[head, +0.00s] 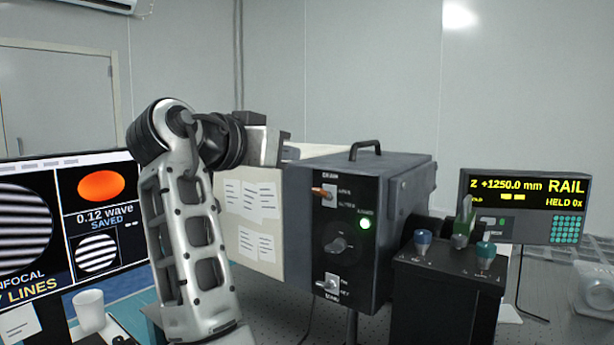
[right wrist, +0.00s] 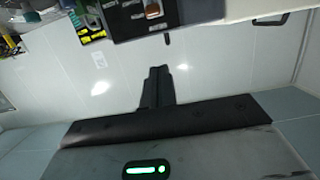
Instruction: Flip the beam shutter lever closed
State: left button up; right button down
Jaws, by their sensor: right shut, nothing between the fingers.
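A dark instrument box (head: 405,180) stands in the middle of the head view, with a black control panel (head: 345,265) facing me. A copper-coloured lever (head: 325,192) sticks out to the left near the panel's top. Its small labels are hard to read. The panel also has a round knob (head: 340,245) and a lower toggle (head: 328,285). The lever also shows at the top of the right wrist view (right wrist: 153,10). My right gripper (head: 283,153) is shut and empty, up and left of the lever, apart from it. My left gripper is out of view.
Papers (head: 250,215) cover the pale side panel left of the controls. A dark box with several knobs (head: 450,265) and a rail display (head: 525,205) stand to the right. A monitor (head: 65,215) and white cup (head: 90,310) are at the left.

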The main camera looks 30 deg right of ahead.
jog(key=p, duration=0.2)
send_over(319, 189)
jog(key=shift+w+d+f, duration=0.15)
jog(key=shift+w+f, duration=0.05)
jog(key=shift+f, duration=0.25)
jog(key=shift+w+d+f, duration=0.15)
jog(key=shift+w+f, duration=0.05)
jog(key=shift+f, duration=0.25)
jog(key=shift+s+a+f, duration=0.1)
jog(key=shift+a+f, duration=0.2)
jog(key=shift+f, duration=0.3)
jog(key=shift+s+a+f, duration=0.1)
jog(key=shift+a+f, duration=0.2)
jog(key=shift+f, duration=0.3)
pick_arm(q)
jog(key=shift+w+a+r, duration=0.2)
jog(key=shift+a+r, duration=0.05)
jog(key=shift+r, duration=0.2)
pick_arm(e)
jog(key=shift+s+a+f, duration=0.15)
jog(key=shift+a+f, duration=0.2)
jog(key=shift+f, duration=0.3)
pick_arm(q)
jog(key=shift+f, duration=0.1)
pick_arm(e)
jog(key=shift+f, duration=0.1)
